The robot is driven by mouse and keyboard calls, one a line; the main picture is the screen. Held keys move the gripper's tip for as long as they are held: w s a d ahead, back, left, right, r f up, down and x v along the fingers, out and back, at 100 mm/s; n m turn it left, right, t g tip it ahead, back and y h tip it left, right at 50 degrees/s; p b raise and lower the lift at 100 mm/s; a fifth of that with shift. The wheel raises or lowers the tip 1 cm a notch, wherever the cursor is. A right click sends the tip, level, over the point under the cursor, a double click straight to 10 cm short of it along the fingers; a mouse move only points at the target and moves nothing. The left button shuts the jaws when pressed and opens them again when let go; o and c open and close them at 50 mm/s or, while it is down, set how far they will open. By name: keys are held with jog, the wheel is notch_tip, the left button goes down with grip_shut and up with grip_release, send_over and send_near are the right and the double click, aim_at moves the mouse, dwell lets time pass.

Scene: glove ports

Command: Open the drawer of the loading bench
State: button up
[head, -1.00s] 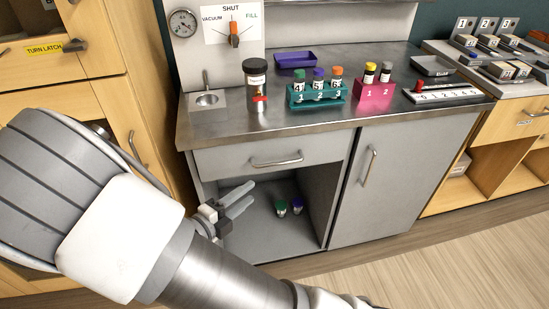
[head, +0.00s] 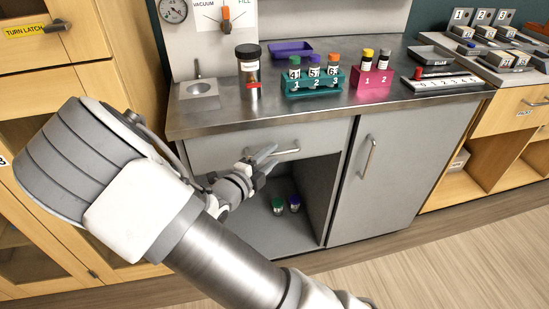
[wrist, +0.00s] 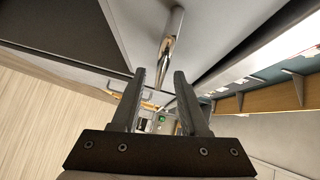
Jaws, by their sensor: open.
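The loading bench's drawer (head: 215,153) is the grey front under the steel worktop, and it looks shut. Its bar handle (head: 288,151) is silver; it also shows in the wrist view (wrist: 172,35), ahead of the fingers and roughly in line with the gap between them. In the wrist view my gripper (wrist: 160,73) has both fingers apart. I cannot tell whether a fingertip touches the handle.
Below the drawer is an open compartment with two small vials (head: 286,204). A grey cupboard door (head: 385,170) with an upright handle is to the right. A teal rack (head: 313,86), a pink rack (head: 371,82) and a dark-lidded jar (head: 249,72) stand on the worktop. The floor in front is clear.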

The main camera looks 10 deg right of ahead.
jog(key=shift+x, duration=1.15)
grip_shut()
dwell(0.6)
